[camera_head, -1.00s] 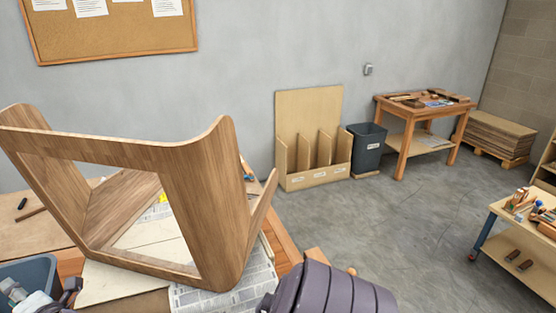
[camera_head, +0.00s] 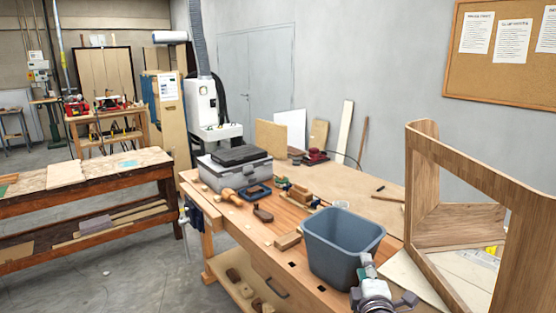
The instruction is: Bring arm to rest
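My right gripper (camera_head: 380,297) shows at the bottom edge, right of centre, in front of the blue-grey bin (camera_head: 335,258) on the workbench (camera_head: 290,215). It is partly cut off by the frame, and I cannot make out whether its fingers are open or shut. No held object can be made out. My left gripper is not in view. A large bent wooden frame (camera_head: 425,190) stands on the bench at the right, apart from the gripper and cut off by the picture edge.
A grey case (camera_head: 228,172) and several hand tools, among them a wooden mallet (camera_head: 238,195), lie on the bench's far half. A second bench (camera_head: 95,178) stands at the left across clear floor. A pinboard (camera_head: 500,60) hangs on the wall.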

